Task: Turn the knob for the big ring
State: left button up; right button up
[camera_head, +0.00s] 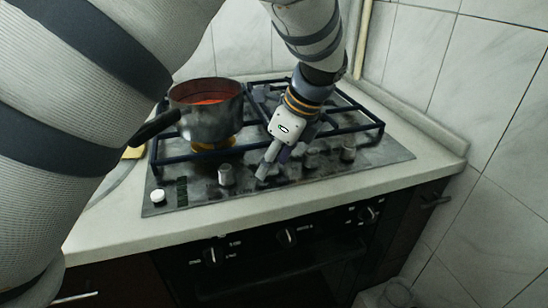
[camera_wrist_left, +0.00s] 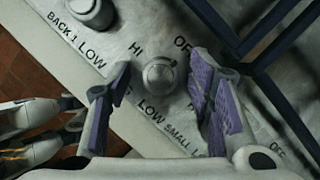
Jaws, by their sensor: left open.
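My left gripper (camera_head: 266,171) reaches down over the front of the gas hob (camera_head: 210,198). In the left wrist view its two purple-padded fingers (camera_wrist_left: 160,88) are open on either side of a round grey knob (camera_wrist_left: 158,74), with a gap to each pad. HI, LOW and OFF are printed around this knob; the word SMALL also shows, and no label for the big ring is readable. Another knob (camera_wrist_left: 92,11) is at the upper left near BACK 1. Part of my right gripper (camera_wrist_left: 40,135) shows at the left edge; its fingers are unclear.
A grey pot (camera_head: 207,122) with a dark handle and red inside stands on the left of the hob. Several knobs line the hob's front, including one left of the gripper (camera_head: 225,175). Dark grates (camera_head: 345,127) rise behind. An oven front (camera_head: 290,265) is below.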

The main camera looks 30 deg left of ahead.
pick_arm(q)
jog(key=c, duration=1.1)
jog(key=shift+c, duration=0.2)
jog(key=n+g, duration=0.1)
jog(key=n, duration=0.3)
jog(key=shift+w+n+g+h, duration=0.15)
jog(key=shift+n+g+h, duration=0.25)
jog(key=n, duration=0.2)
jog(key=n+g+h+b, duration=0.1)
jog(key=n, duration=0.2)
jog(key=shift+w+a+g, duration=0.1)
jog(key=shift+g, duration=0.2)
jog(key=n, duration=0.2)
jog(key=n+h, duration=0.1)
jog(key=n, duration=0.1)
jog(key=shift+a+g+h, duration=0.1)
jog(key=shift+g+h, duration=0.2)
jog(key=shift+n+h, duration=0.7)
jog(key=shift+n, duration=1.1)
pick_arm(e)
jog(key=shift+s+f+g, duration=0.4)
jog(key=shift+s+f, duration=0.55)
jog(key=shift+f, duration=0.05)
pick_arm(q)
jog(key=shift+n, duration=0.3)
